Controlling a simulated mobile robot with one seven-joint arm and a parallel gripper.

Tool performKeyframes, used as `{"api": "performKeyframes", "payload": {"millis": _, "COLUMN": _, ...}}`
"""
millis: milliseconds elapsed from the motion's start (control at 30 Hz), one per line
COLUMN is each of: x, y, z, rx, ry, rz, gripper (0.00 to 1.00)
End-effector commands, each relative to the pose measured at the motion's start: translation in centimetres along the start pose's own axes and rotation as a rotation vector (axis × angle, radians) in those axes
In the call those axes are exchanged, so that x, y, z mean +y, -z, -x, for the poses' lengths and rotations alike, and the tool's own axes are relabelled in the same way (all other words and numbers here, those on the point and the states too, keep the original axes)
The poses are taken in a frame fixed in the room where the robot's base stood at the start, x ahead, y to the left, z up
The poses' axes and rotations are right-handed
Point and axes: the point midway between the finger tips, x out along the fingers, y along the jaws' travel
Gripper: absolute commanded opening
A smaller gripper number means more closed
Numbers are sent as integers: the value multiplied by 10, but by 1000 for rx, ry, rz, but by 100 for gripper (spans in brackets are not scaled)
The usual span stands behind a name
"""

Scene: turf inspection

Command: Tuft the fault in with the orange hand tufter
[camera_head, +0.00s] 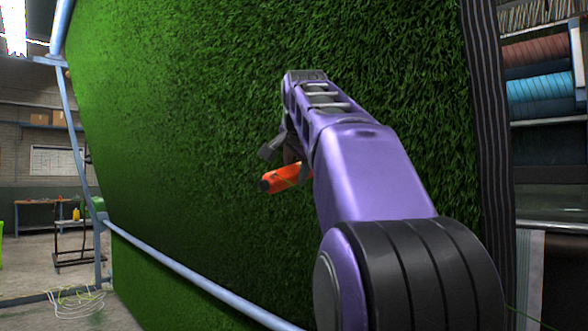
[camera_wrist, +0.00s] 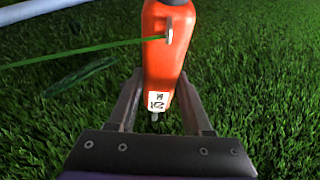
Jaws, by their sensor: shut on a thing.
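The orange hand tufter (camera_head: 285,178) is in my gripper (camera_head: 279,150), close in front of the upright green turf (camera_head: 180,110). In the wrist view the tufter (camera_wrist: 165,50) stands between the two fingers of my gripper (camera_wrist: 160,88), which are shut on it. It has a white label and a small metal ring. A green yarn (camera_wrist: 80,52) runs from the left to the ring. Left of the tufter, a narrow dark streak (camera_wrist: 80,78) shows in the turf; I cannot tell whether it is the fault or a shadow. The tufter's working tip is not clearly visible.
A pale blue rail (camera_head: 190,271) crosses below the main turf, and a frame post (camera_head: 72,125) stands left. A dark striped edge (camera_head: 482,120) bounds the turf at right. Shelves with rolls (camera_head: 540,90) stand beyond it. Loose yarn (camera_head: 75,302) lies at lower left.

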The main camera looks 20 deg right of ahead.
Motion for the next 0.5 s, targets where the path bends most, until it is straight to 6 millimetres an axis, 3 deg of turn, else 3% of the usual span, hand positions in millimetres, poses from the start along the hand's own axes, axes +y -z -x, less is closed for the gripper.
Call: {"api": "performKeyframes", "payload": {"millis": 500, "x": 16, "y": -6, "z": -13, "rx": 5, "ry": 0, "rz": -2, "gripper": 0}}
